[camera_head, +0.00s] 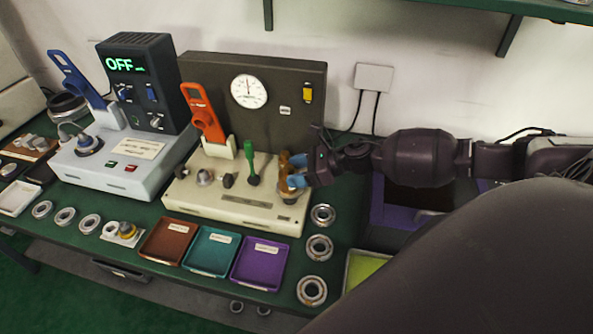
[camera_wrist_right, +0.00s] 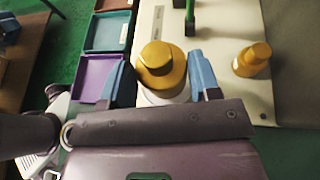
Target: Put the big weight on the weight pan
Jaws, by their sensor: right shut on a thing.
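The big weight (camera_wrist_right: 161,70), a stepped brass cylinder with a knob, is between the blue fingertips of my right gripper (camera_wrist_right: 162,82), which is shut on it. In the head view, the right gripper (camera_head: 293,178) is at the right end of the cream bench device, and its fingers partly hide the brass. A pale round metal surface, seemingly the weight pan (camera_head: 289,196), shows just below the fingers. The weight looks upright above it; I cannot tell whether they touch. A smaller brass weight (camera_wrist_right: 253,60) stands apart to the right in the wrist view. My left gripper is out of view.
The cream device (camera_head: 235,203) carries a green lever (camera_head: 250,160), an orange handle (camera_head: 208,115) and a dial panel behind. Brown, teal and purple trays (camera_head: 260,262) lie in front. Several bearing rings (camera_head: 319,247) lie to the right. A grey-white control unit (camera_head: 120,165) stands left.

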